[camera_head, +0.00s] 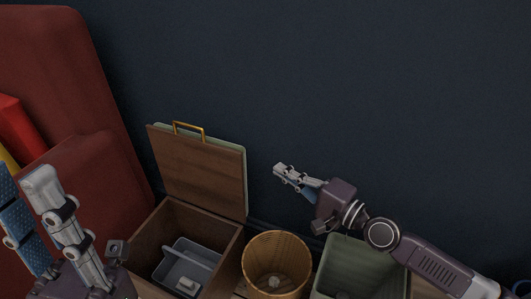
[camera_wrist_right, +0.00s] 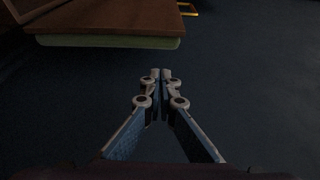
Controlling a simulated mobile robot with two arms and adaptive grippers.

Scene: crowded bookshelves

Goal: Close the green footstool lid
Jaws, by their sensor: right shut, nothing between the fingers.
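The footstool lid (camera_head: 200,168) stands open and upright at the back of the wooden footstool box (camera_head: 224,246). Its brown wooden underside faces me, with a thin green edge on the right and a brass handle (camera_head: 188,130) on top. In the right wrist view the lid (camera_wrist_right: 110,22) shows at the upper left with its green pad edge. My right gripper (camera_head: 279,171) is shut and empty, to the right of the lid and apart from it. My left gripper (camera_head: 32,175) is at the lower left, in front of a red armchair, its fingers apart.
A grey tray (camera_head: 176,262) lies inside the box. A wicker basket (camera_head: 276,262) and a green bin (camera_head: 357,270) stand to the right. The red armchair (camera_head: 50,60) is at the left. A dark wall (camera_head: 350,80) is behind, with clear space above the bins.

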